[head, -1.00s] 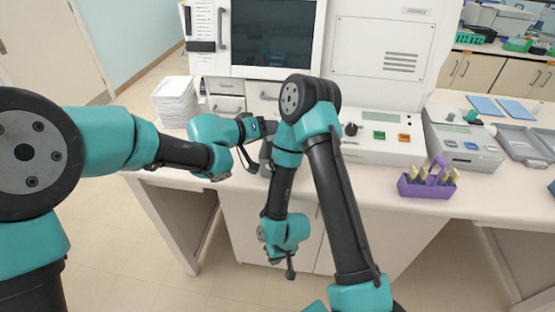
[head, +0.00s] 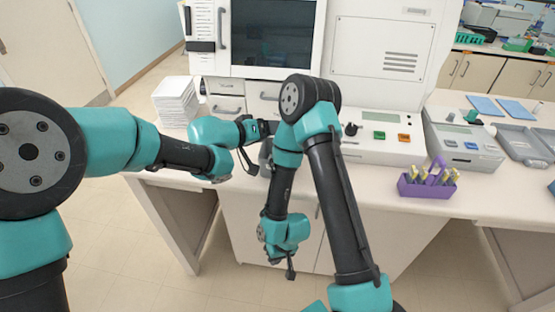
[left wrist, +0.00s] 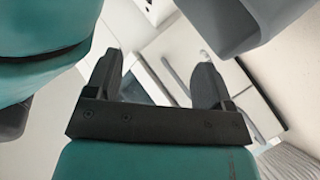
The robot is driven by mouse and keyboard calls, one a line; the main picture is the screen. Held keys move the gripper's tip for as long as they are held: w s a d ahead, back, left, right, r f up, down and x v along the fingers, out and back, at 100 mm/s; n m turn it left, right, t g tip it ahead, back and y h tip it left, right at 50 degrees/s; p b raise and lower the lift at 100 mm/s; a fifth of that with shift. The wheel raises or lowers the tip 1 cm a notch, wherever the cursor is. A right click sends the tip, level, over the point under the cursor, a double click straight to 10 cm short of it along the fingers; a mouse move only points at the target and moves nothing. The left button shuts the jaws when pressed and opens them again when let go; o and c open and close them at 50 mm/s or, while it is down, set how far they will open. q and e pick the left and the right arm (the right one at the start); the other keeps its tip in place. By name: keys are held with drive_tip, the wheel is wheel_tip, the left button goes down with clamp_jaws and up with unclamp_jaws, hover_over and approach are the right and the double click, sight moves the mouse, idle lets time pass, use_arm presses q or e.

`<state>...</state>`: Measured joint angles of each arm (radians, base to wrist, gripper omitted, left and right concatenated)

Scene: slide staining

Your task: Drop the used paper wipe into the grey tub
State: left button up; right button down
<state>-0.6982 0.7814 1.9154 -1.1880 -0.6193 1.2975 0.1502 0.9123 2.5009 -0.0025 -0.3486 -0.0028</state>
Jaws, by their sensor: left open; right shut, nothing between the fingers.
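I cannot make out the used paper wipe in either view. I cannot identify the grey tub for certain; the arms hide part of the counter. My left gripper (head: 262,142) is over the front of the counter, partly hidden behind my right arm. In the left wrist view its two dark fingers (left wrist: 158,82) are apart, with no held thing visible between them. My right gripper (head: 291,274) hangs low in front of the counter, below its edge, shut and empty. A plain grey shape (left wrist: 228,22) fills the top right of the left wrist view; I cannot tell what it is.
A white stack (head: 176,102) stands on the counter at left. A purple rack (head: 427,189) with several yellowish items is at right, near the front edge. Grey instruments (head: 463,145) and a shallow grey tray (head: 524,142) lie further right. A large white machine (head: 385,50) stands behind.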

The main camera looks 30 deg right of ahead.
use_arm(q)
drive_tip(key=v, duration=1.7)
drive_tip(key=shift+a, duration=0.15)
drive_tip(key=w+a+f+n+t+y, duration=0.2)
drive_tip(key=a+f+n+y, duration=0.1)
drive_tip(key=a+f, duration=0.85)
drive_tip(key=w+a+f+n+t+y, duration=0.3)
drive_tip(key=a+f, duration=0.5)
drive_tip(key=f, duration=0.7)
drive_tip(key=s+a+f+n+g+y, duration=0.4)
drive_tip(key=s+a+f+g, duration=0.1)
drive_tip(key=s+a+f, duration=1.2)
drive_tip(key=s+f, duration=0.2)
drive_tip(key=s, duration=0.1)
drive_tip(key=shift+s, duration=0.3)
